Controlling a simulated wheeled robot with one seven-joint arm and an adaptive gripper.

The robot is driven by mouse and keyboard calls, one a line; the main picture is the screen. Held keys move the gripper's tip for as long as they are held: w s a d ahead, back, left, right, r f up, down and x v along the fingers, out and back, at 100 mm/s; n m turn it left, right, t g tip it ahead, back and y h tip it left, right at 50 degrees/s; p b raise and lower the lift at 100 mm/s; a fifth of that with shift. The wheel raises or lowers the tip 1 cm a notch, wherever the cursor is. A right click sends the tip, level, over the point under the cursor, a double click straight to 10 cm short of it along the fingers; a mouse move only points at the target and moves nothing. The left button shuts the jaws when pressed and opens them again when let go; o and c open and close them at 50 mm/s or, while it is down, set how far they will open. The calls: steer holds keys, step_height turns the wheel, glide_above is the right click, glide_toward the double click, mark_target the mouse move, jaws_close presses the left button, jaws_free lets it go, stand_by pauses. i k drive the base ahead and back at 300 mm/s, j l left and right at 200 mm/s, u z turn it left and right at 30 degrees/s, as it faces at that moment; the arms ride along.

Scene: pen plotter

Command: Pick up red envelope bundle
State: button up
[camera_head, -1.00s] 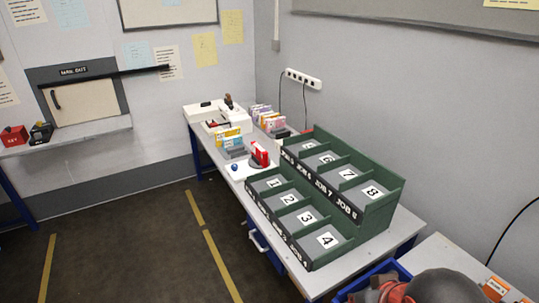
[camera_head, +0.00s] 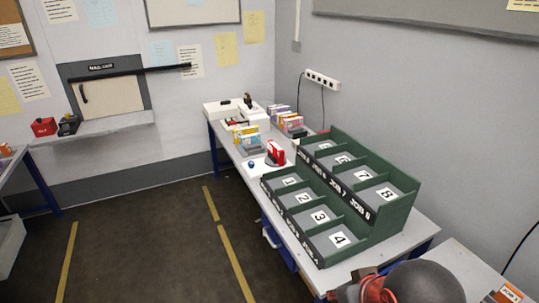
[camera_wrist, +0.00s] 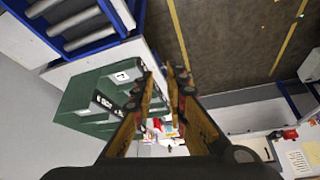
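A red upright bundle (camera_head: 275,153), which looks like the red envelope bundle, stands on a white plate on the long table in the head view, just left of the green sorter. A small blue knob sits beside it. In the wrist view my gripper (camera_wrist: 165,78) has its two fingers apart with nothing between them. Small red and white items show far off beyond the fingers, too small to tell apart. My gripper is well away from the bundle. In the head view only part of my arm shows at the lower right.
The green sorter (camera_head: 351,214) with numbered compartments fills the table's near part. Card stacks (camera_head: 250,142) and white boxes (camera_head: 231,108) stand farther back. A red box (camera_head: 43,126) sits on the wall shelf at left. The floor left of the table is clear.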

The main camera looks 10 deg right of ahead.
mark_target(278, 153)
steer(key=i+j+u, duration=0.3)
steer(key=i+j, duration=0.15)
steer(key=j, duration=0.3)
steer(key=i+j+u, duration=0.25)
steer(key=i+j, duration=0.3)
steer(key=i+z, duration=0.25)
steer(key=i, duration=0.2)
steer(key=i+j+z, duration=0.1)
steer(key=i+z, duration=0.15)
steer(key=i, duration=0.2)
steer(key=i+j+z, duration=0.25)
steer(key=i, duration=0.2)
steer(key=i+j+z, duration=0.25)
steer(key=i, duration=0.2)
steer(key=i+l+z, duration=0.2)
steer(key=i+z, duration=0.2)
steer(key=i+l+z, duration=0.1)
steer(key=i+z, duration=0.3)
steer(key=i, duration=0.05)
